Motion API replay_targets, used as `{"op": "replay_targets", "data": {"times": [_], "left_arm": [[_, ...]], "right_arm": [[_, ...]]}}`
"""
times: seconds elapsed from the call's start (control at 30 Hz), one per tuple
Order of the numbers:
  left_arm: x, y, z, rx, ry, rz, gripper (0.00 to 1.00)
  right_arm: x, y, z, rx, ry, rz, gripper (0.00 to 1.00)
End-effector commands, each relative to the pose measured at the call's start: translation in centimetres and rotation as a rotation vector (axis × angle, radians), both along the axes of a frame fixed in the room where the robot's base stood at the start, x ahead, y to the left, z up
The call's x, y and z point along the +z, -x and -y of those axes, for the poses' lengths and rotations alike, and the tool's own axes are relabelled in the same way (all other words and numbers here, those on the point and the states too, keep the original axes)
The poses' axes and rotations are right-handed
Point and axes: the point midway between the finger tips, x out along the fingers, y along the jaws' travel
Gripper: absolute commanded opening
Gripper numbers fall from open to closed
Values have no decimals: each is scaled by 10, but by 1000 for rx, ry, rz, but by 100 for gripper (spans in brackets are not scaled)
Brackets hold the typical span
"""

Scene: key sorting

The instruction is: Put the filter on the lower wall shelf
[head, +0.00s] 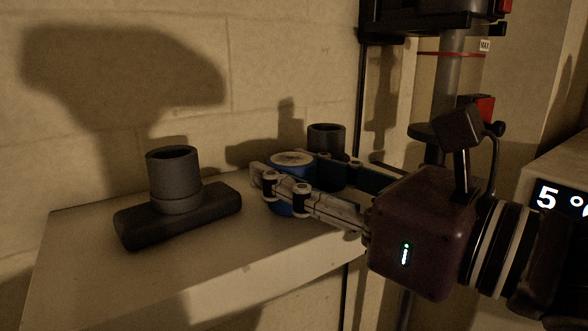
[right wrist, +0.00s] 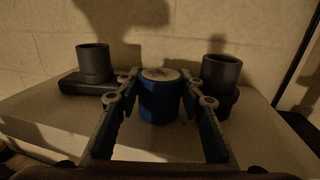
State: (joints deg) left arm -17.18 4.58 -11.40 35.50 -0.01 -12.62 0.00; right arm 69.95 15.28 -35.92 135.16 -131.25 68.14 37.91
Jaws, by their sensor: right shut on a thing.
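The filter appears to be a blue cylinder (head: 290,207) with a pale round top. It is upright at the shelf (head: 255,272), and I cannot tell whether its base touches the surface. My right gripper (head: 292,178) reaches in from the right and is shut on the filter, one finger on each side. In the right wrist view the filter (right wrist: 159,100) sits upright between the two fingertips (right wrist: 158,86). The finger in front hides part of it in the head view. My left gripper is not in view.
A dark pipe fitting with a flat base (head: 175,195) stands on the shelf left of the filter. Another dark cylindrical fitting (head: 326,139) stands close on the right, behind the gripper. A block wall (head: 275,60) backs the shelf. The shelf's front left is clear.

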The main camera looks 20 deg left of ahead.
Motion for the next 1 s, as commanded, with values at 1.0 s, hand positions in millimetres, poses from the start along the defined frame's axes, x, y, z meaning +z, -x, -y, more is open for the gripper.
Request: {"op": "replay_targets", "data": {"times": [1.0], "left_arm": [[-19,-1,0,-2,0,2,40]], "right_arm": [[-1,26,54,-3,0,2,43]]}}
